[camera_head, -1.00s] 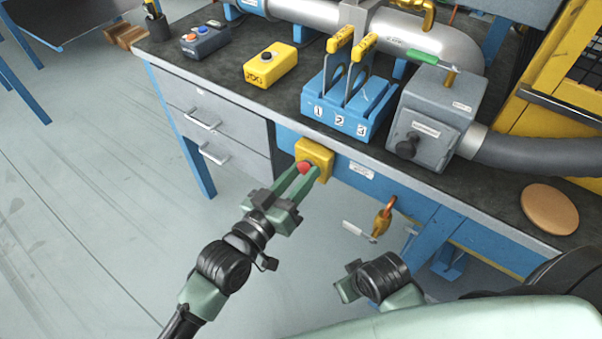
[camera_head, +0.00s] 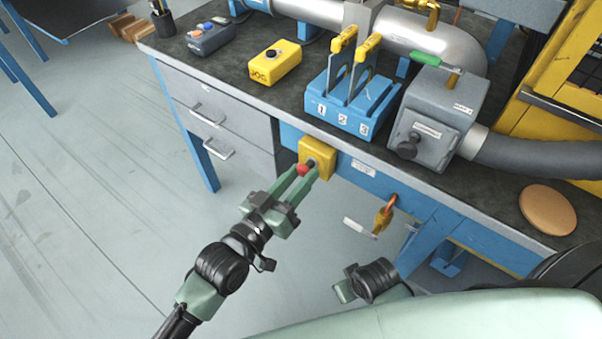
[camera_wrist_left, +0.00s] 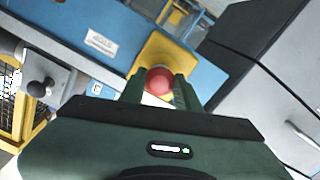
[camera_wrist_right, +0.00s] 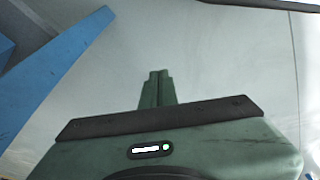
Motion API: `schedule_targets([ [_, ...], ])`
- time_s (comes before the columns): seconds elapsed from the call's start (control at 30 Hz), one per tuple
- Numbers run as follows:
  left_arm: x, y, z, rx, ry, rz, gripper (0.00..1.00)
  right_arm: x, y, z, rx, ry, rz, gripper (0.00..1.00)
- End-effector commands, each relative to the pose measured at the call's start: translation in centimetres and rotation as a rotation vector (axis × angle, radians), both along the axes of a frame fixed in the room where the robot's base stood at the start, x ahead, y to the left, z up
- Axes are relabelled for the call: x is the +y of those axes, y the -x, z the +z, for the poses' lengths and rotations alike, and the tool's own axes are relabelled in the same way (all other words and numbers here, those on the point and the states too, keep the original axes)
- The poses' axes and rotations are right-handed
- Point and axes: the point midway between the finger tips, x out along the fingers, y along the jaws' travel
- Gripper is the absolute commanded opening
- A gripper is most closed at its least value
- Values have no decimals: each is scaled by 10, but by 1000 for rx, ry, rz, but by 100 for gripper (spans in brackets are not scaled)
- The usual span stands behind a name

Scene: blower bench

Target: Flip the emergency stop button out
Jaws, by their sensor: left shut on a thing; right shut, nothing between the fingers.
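The emergency stop is a yellow box (camera_head: 321,152) on the blue front edge of the bench, with a red button (camera_head: 303,170). A dark stem shows between the red cap and the box. My left gripper (camera_head: 307,178) is shut on the red button, a finger on either side of it. The left wrist view shows the red button (camera_wrist_left: 159,80) between the fingertips, with the yellow box (camera_wrist_left: 165,52) behind. My right gripper (camera_head: 342,291) hangs low in front of the bench. In the right wrist view its fingers (camera_wrist_right: 158,74) are together and empty.
The bench top holds a yellow JOG box (camera_head: 273,67), a blue lever block (camera_head: 345,112) and a grey box (camera_head: 437,120). Drawers (camera_head: 215,125) lie left of the stop. An orange-and-gold padlock (camera_head: 383,217) with a tag hangs right of it.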

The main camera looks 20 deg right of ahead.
Motion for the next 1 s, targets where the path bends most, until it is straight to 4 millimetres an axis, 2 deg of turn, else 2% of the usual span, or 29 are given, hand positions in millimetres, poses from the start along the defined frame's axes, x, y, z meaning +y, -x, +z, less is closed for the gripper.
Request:
schedule_targets([
  [0.07, 1, 0, -2, 3, -2, 1, 0, 0, 0, 0, 0, 0, 0, 0],
  [0.1, 1, 0, -2, 3, -2, 1, 40, 0, 0, 0, 0, 0, 0, 0],
  [0.17, 1, 0, -2, 3, -2, 1, 55, 0, 0, 0, 0, 0, 0, 0],
  [0.57, 6, 4, -1, 1, -3, 1, 55, 0, -1, 1, -2, 0, 0, 0],
  [0.67, 17, 13, -2, 4, -5, 1, 55, 1, -2, 1, -10, -2, 0, 0],
  [0.77, 31, 24, -2, 4, -5, 1, 55, -1, 4, -15, 10, 2, 0, 0],
  [1.0, 58, 44, -2, 3, -4, 1, 55, -1, 6, -24, 13, 1, 2, 0],
])
